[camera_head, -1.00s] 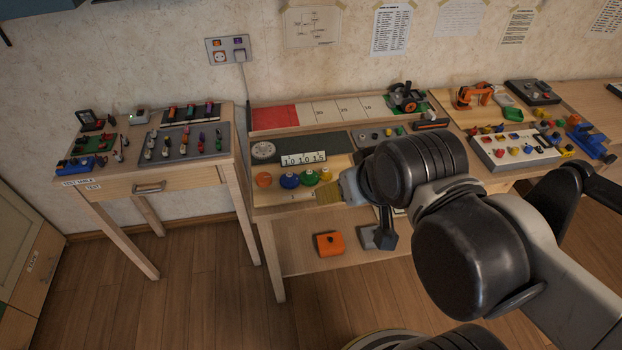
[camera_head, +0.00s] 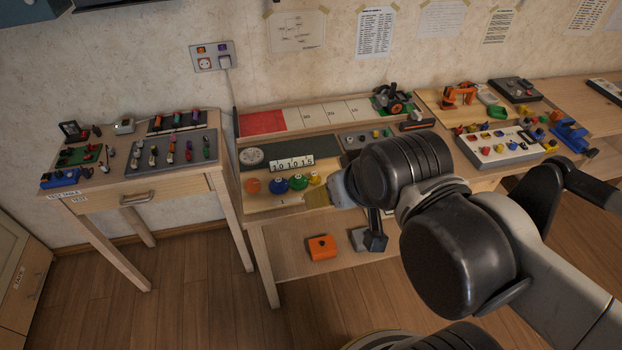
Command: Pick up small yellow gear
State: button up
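A small yellow gear (camera_head: 315,178) stands at the right end of a row of coloured pieces on the middle workbench. Left of it are a green piece (camera_head: 298,181), a blue piece (camera_head: 278,184) and an orange piece (camera_head: 252,186). My gripper (camera_head: 317,197) reaches in from the right, its tan tip just in front of and below the yellow gear in the picture. I cannot tell whether it touches the gear. The gripper is seen from behind and small, so its opening is not clear.
A counter with white number tiles (camera_head: 291,164) sits behind the row. An orange block (camera_head: 321,247) lies on the lower shelf. A side table (camera_head: 134,187) with trays stands left. A white board with coloured knobs (camera_head: 507,150) is on the right. The floor in front is free.

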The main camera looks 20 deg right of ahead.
aim_at(314, 178)
jog(key=k+j+u, duration=0.1)
jog(key=k+u, duration=0.15)
jog(key=u, duration=0.15)
jog(key=k+j+u, duration=0.2)
jog(key=u, duration=0.2)
